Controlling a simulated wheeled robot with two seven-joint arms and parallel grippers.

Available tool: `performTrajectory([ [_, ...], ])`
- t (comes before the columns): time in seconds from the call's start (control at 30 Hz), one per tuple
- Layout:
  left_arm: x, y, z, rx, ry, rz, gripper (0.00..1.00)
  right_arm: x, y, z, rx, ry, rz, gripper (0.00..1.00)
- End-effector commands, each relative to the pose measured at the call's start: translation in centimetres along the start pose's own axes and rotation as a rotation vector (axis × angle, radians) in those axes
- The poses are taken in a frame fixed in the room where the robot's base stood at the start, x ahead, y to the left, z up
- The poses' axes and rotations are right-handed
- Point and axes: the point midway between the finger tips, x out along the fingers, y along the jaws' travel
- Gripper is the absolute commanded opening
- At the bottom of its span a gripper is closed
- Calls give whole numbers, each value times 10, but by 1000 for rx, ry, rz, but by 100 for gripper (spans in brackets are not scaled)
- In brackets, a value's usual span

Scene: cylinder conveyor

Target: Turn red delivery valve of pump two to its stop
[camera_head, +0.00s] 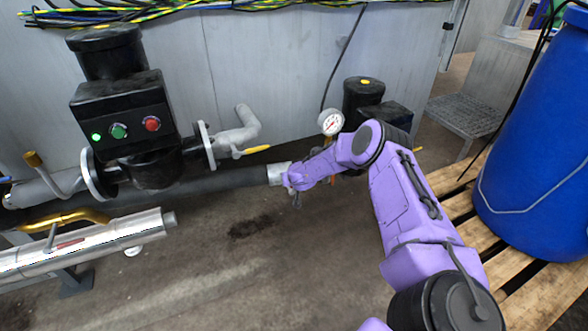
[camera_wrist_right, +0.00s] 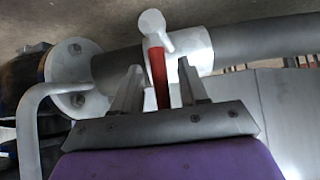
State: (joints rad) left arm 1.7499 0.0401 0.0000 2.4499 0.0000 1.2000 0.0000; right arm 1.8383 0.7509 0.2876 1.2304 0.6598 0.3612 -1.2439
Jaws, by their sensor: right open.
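The red valve handle (camera_wrist_right: 158,76) shows in the right wrist view, hanging from a pale valve stem (camera_wrist_right: 155,24) on a light pipe fitting (camera_wrist_right: 190,46). My right gripper (camera_wrist_right: 160,70) is open, with one finger on each side of the red handle. I see a gap on both sides, and no clear contact. In the head view my right gripper (camera_head: 294,190) is low beside the end of the dark pipe, and I cannot make out the red handle there. A black pump (camera_head: 362,97) with a pressure gauge (camera_head: 331,122) stands behind my right arm, partly hidden. My left gripper is not in view.
A larger black pump (camera_head: 125,110) with lit buttons stands at the left, with a yellow-handled valve (camera_head: 252,150) on its pipe. A silver pipe (camera_head: 90,250) crosses the lower left. A blue drum (camera_head: 535,140) stands on a wooden pallet (camera_head: 540,295) at the right. The middle floor is clear.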

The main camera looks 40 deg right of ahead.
Motion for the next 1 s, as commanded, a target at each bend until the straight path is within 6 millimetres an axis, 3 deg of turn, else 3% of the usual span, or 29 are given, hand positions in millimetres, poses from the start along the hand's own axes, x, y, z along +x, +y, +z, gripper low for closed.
performTrajectory([
  [0.2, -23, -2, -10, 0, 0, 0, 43, -55, -1, -5, 2, 0, -6, 43],
  [0.4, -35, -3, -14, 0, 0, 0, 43, -90, 0, -3, 3, 1, -3, 43],
  [0.83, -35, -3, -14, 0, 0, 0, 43, -97, 0, 3, 4, -3, -1, 43],
  [0.93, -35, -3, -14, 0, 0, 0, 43, -101, -10, 20, 22, -20, 4, 43],
  [1.0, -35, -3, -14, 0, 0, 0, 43, -106, -19, 43, 47, -40, 12, 43],
])
